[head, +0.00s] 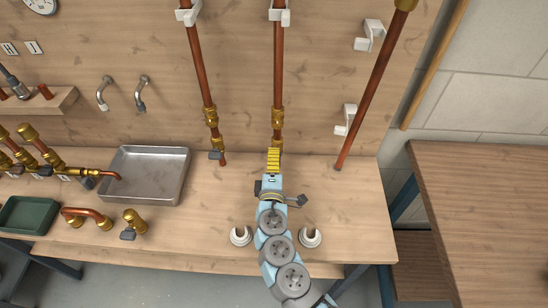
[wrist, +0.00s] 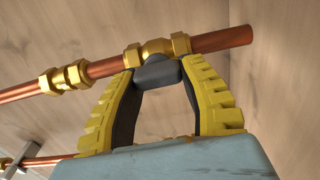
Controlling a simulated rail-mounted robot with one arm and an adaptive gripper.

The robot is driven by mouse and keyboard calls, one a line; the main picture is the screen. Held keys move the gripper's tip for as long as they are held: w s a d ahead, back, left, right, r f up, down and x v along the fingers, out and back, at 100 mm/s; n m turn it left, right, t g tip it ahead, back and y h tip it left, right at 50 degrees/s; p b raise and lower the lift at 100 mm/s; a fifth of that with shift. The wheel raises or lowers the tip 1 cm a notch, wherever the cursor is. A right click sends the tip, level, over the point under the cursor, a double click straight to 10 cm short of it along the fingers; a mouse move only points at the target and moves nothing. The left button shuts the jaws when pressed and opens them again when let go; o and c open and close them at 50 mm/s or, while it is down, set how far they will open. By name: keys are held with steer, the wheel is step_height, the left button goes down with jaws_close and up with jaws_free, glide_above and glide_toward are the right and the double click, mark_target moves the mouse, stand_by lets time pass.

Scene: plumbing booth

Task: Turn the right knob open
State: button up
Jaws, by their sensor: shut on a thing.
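The right knob (wrist: 157,74) is a dark grey handle on a brass valve (wrist: 152,50) fitted to a copper pipe (wrist: 222,39). In the head view this is the middle vertical pipe (head: 278,70), and its knob is hidden behind my gripper (head: 273,152). In the wrist view the two yellow fingers of my gripper (wrist: 158,72) stand on either side of the knob, their tips closed against it. The fingers bow apart below the tips. How far the knob is turned is hard to tell.
The left vertical pipe (head: 199,65) has its own grey knob (head: 216,154), close to my gripper's left. A third pipe (head: 374,90) leans at the right. Two white-based stubs (head: 310,238) (head: 241,236) flank my arm. A metal tray (head: 146,174) and brass fittings lie left.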

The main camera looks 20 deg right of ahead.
steer(key=shift+f, duration=0.1)
steer(key=o, duration=1.2)
steer(key=shift+v, duration=6)
steer(key=shift+v, duration=1.7)
